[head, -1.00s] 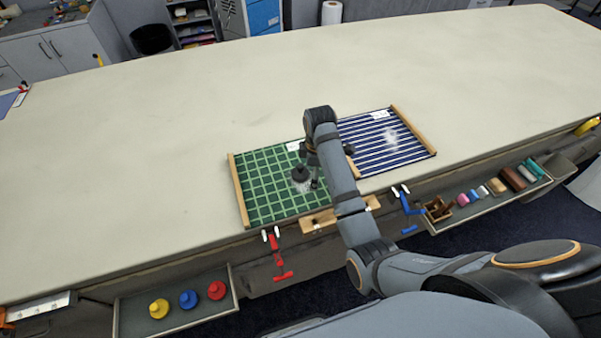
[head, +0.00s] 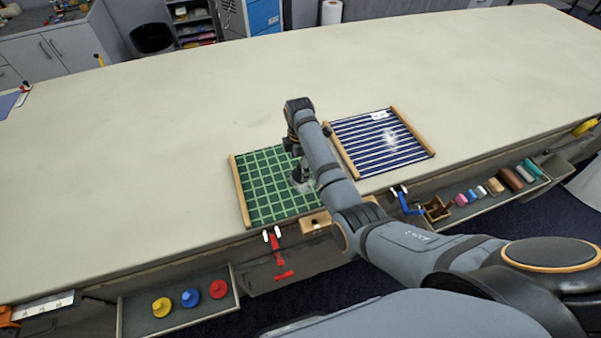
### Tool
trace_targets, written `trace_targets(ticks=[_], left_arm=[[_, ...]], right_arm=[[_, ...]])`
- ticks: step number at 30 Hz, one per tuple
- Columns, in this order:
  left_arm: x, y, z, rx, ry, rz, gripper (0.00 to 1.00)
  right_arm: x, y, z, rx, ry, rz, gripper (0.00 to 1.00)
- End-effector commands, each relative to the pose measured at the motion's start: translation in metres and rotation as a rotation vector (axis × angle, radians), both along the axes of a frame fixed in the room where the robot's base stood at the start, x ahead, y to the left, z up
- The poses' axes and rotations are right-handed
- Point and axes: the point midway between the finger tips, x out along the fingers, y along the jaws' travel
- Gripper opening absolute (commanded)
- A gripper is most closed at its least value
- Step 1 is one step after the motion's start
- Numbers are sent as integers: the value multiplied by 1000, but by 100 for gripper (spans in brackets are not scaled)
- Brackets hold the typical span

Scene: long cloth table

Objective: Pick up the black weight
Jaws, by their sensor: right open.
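The black weight (head: 297,176) is a small dark knobbed piece on the right part of the green checked cloth (head: 262,185). A pale patch shows on the cloth around it. My right arm reaches in from the lower right, and its wrist is above the cloth. My right gripper (head: 300,163) points down at the black weight, open, and overlaps it in the picture. The fingertips are small and dark, so I cannot tell whether they touch the weight. My arm hides the cloth's right edge. My left gripper is not in view.
A blue striped cloth (head: 375,147) with a pale patch lies to the right. Red (head: 275,250) and blue (head: 407,203) clamps are at the table's front edge. Yellow, blue and red weights (head: 190,298) sit in a lower left tray.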

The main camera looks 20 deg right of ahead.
Motion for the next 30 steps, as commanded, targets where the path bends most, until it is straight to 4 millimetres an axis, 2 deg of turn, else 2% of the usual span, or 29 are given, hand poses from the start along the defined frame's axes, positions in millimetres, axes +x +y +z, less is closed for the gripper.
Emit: trace_targets(ticks=[3,7,15,30], left_arm=[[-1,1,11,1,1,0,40],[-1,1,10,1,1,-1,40],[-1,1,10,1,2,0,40],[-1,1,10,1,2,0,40]], right_arm=[[3,-5,-16,-1,4,-1,85],[3,-5,-35,0,2,-1,85],[3,-4,-40,0,0,-1,83],[3,-4,-40,0,1,-1,15]])
